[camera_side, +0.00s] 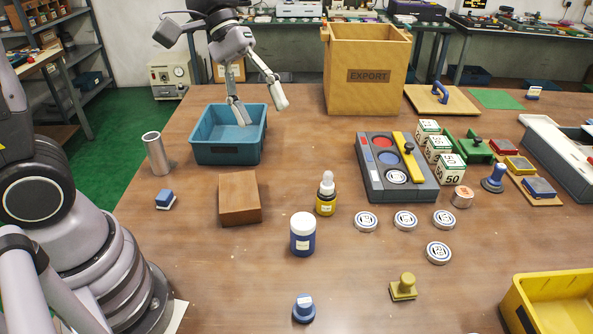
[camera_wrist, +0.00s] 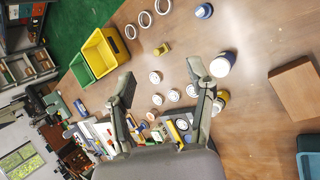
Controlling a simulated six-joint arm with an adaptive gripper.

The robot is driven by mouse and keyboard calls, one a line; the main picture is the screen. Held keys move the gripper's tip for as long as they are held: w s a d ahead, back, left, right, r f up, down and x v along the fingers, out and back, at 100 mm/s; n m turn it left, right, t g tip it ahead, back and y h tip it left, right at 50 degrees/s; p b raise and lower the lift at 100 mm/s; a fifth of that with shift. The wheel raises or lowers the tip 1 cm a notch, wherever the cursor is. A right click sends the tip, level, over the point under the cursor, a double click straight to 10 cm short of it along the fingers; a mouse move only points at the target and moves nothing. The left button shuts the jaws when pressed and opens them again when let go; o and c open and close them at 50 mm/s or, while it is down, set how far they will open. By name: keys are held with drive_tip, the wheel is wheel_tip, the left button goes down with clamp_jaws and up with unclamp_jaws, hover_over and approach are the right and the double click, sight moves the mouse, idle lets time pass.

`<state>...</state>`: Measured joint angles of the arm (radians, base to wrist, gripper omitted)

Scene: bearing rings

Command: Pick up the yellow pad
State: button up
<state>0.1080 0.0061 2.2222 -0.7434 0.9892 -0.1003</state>
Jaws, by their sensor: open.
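The yellow pad (camera_side: 519,164) is a small flat ink pad at the right of the table in the side view. It lies on a wooden strip between a red pad (camera_side: 503,146) and a blue pad (camera_side: 539,187). In the wrist view I cannot make it out with certainty. My gripper (camera_side: 260,112) is open and empty, high above the teal bin (camera_side: 228,154) at the back left, far from the pad. Its two spread fingers also show in the wrist view (camera_wrist: 160,80), with nothing between them.
A grey tray (camera_side: 398,185) with a yellow-handled strip, white dice blocks (camera_side: 438,144) and a green stamp block (camera_side: 468,148) stand left of the pads. A blue stamp (camera_side: 493,178) is close by. A wooden EXPORT box (camera_side: 367,70) stands tall at the back.

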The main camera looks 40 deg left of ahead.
drive_tip(key=w+d+f+n+g+h, duration=0.2)
drive_tip(key=w+d+f+n+h, duration=0.25)
drive_tip(key=w+d+f, duration=0.35)
drive_tip(key=n+t+h, duration=0.2)
drive_tip(key=n+t, duration=0.1)
drive_tip(key=n, duration=0.6)
approach(406, 283)
wheel_tip(406, 283, up, 5)
drive_tip(key=w+d, duration=0.1)
drive_tip(key=d, duration=0.1)
drive_tip(key=f, duration=0.8)
drive_tip(key=shift+w+d+f, duration=0.1)
drive_tip(key=shift+w+f, duration=0.05)
drive_tip(key=shift+w, duration=0.1)
drive_tip(key=shift+x, duration=3.6)
clamp_jaws()
